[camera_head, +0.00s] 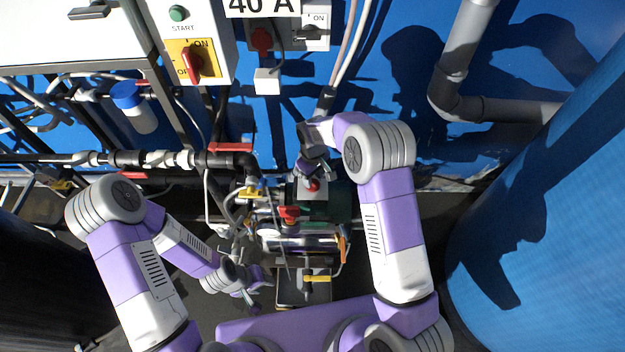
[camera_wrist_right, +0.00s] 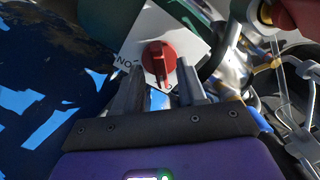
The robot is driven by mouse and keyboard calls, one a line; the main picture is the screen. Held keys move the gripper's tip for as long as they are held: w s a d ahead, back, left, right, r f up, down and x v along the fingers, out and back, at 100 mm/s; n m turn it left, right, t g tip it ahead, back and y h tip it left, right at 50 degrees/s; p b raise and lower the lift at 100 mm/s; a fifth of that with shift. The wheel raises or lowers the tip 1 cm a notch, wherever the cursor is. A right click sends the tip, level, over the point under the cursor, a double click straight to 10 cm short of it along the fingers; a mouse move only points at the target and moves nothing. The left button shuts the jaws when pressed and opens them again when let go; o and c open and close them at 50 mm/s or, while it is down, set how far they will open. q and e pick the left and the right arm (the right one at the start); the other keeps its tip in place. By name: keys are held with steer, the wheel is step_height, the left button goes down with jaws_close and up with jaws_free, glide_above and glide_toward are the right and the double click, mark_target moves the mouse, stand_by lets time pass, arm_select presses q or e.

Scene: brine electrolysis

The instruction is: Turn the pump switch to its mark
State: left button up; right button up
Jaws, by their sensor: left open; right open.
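The pump switch (camera_wrist_right: 160,58) is a red round knob with a raised bar, on a white plate (camera_wrist_right: 187,40) marked ON. In the head view the red switch (camera_head: 312,185) sits on top of the green pump, partly hidden by my right gripper (camera_head: 311,168). In the right wrist view my right gripper (camera_wrist_right: 160,84) is open, with one finger on each side of the knob's lower part. I cannot tell whether either finger touches it. My left gripper (camera_head: 252,292) is open and empty, low and left of the pump.
A red valve handle (camera_head: 289,214) and metal pipework stand just in front of the pump. A yellow-handled valve (camera_head: 317,279) is nearer me. A control box (camera_head: 195,45) hangs at upper left, grey pipe (camera_head: 470,104) at upper right. A large blue tank (camera_head: 560,210) fills the right side.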

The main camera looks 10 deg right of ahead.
steer(key=shift+w+f, duration=0.1)
steer(key=shift+f, duration=1.25)
jaws_close()
